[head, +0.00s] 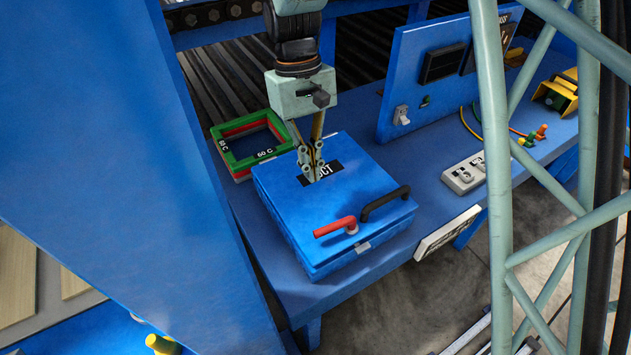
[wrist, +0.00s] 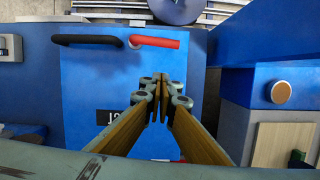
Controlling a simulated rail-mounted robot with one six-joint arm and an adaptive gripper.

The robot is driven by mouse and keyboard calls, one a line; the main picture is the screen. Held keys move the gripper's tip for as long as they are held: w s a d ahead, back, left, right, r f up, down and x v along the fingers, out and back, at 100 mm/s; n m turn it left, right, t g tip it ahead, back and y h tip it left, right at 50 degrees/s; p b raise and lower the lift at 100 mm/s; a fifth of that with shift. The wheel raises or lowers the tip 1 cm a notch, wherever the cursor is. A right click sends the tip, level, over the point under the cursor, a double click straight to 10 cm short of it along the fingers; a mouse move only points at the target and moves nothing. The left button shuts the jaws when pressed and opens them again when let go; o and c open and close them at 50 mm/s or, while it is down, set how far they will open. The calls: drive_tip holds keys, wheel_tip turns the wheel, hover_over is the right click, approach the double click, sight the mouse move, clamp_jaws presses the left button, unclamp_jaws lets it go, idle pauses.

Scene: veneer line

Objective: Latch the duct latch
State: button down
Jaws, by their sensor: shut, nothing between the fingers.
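The duct box (head: 335,205) is blue, with its lid down and a black label on top. The duct latch is a red lever (head: 335,227) on a round pivot near the lid's front edge. It points left in the head view, away from the black handle (head: 385,204). In the wrist view the red lever (wrist: 158,43) lies along the lid edge beside the black handle (wrist: 88,41). My gripper (head: 314,174) is shut and empty. Its fingertips (wrist: 162,84) are over the label, apart from the lever. Whether they touch the lid I cannot tell.
Green and red frames (head: 252,146) lie left of the box. A blue panel (head: 440,70) with switches stands behind, and a grey socket block (head: 464,173) sits to the right. Pale green lattice posts (head: 495,200) rise in the right foreground.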

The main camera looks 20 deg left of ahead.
drive_tip(key=x, duration=0.8)
drive_tip(key=shift+s+f, duration=0.1)
drive_tip(key=shift+f, duration=0.3)
drive_tip(key=shift+s+d+f+p, duration=0.15)
drive_tip(key=shift+s+d+f, duration=0.1)
drive_tip(key=shift+s+d, duration=0.2)
drive_tip(key=shift+s+d+f+p, duration=0.2)
drive_tip(key=shift+s+d, duration=0.15)
drive_tip(key=shift+d, duration=0.15)
drive_tip(key=shift+s+d+f, duration=0.25)
drive_tip(key=shift+s+d, duration=0.25)
drive_tip(key=shift+d, duration=0.05)
drive_tip(key=shift+s, duration=0.1)
